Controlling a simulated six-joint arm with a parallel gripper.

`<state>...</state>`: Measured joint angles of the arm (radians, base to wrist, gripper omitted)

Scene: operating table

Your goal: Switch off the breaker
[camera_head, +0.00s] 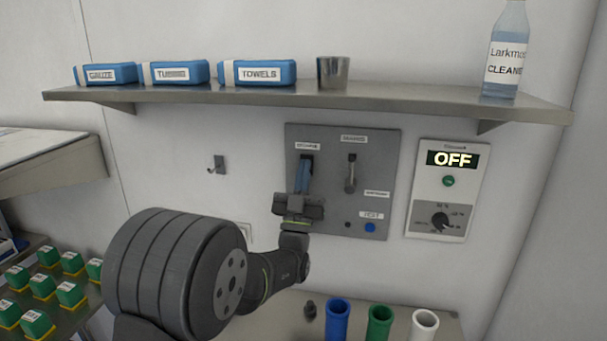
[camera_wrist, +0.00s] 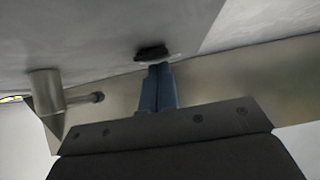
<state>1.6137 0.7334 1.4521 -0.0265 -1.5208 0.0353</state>
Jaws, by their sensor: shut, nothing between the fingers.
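A grey switch panel (camera_head: 375,205) is on the wall below the shelf. It has a left switch with a dark top (camera_head: 306,158), mostly hidden behind my fingers, and a right metal lever (camera_head: 350,175). The labels above them are too small to read surely. My gripper (camera_head: 304,166) is shut, its blue fingers pointing up in front of the left switch. In the wrist view the shut fingertips (camera_wrist: 158,68) are just below a black part (camera_wrist: 152,53) on the panel; I cannot tell whether they touch. A metal lever (camera_wrist: 45,90) stands to the left there.
A white control box (camera_head: 440,215) reading OFF is to the right. A steel shelf (camera_head: 300,97) with blue packs, a cup and a cleaner bottle juts out above the panel. A small hook (camera_head: 217,165) is left. Blue, green and white tubes stand below.

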